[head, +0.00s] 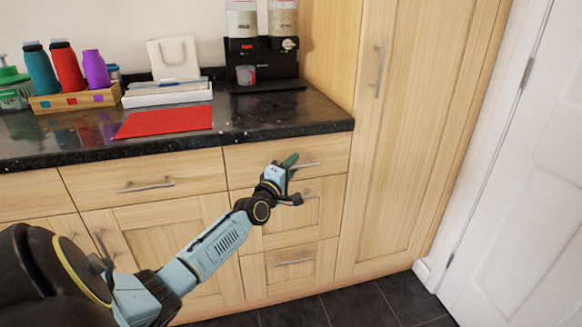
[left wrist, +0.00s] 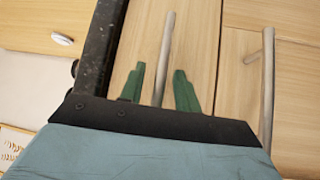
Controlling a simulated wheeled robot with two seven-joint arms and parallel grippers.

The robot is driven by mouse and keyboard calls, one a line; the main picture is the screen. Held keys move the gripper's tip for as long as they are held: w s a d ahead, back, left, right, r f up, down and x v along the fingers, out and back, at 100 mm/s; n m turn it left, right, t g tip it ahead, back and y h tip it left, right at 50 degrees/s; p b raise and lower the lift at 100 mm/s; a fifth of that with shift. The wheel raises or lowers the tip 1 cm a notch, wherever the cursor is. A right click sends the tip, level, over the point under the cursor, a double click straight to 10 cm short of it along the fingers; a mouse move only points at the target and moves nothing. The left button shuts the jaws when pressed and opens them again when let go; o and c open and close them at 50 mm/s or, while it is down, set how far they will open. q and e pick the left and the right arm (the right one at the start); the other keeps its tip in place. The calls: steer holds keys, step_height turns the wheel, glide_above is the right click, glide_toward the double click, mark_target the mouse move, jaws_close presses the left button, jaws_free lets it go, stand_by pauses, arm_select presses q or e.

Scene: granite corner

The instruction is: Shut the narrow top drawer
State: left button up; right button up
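The narrow top drawer (head: 245,160) is the light wood front under the right end of the counter. Its front looks about flush with its neighbours; I cannot tell whether a small gap is left. Its metal bar handle (head: 308,164) runs sideways. My left gripper (head: 289,168) is in front of this drawer, at the handle's left part. In the left wrist view the green fingers of the gripper (left wrist: 159,78) are apart, with the handle (left wrist: 168,38) showing between them and the drawer front (left wrist: 197,45) behind. Contact with the handle cannot be told. My right gripper is out of view.
Two more drawers (head: 260,275) lie below, with bar handles. A wide drawer (head: 100,185) is to the left, a tall cupboard (head: 400,150) to the right.

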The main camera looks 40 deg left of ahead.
arm_select(q)
steer(key=shift+s, duration=0.1)
steer(key=shift+s+d, duration=0.1)
steer(key=shift+s, duration=0.1)
steer(key=p+v, duration=0.4)
steer(key=v, duration=0.8)
steer(key=shift+s+f, duration=0.15)
steer(key=shift+s, duration=0.2)
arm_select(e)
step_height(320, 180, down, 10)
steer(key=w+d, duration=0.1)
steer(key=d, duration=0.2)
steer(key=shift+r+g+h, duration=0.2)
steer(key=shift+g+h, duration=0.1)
arm_select(q)
steer(key=shift+d, duration=0.1)
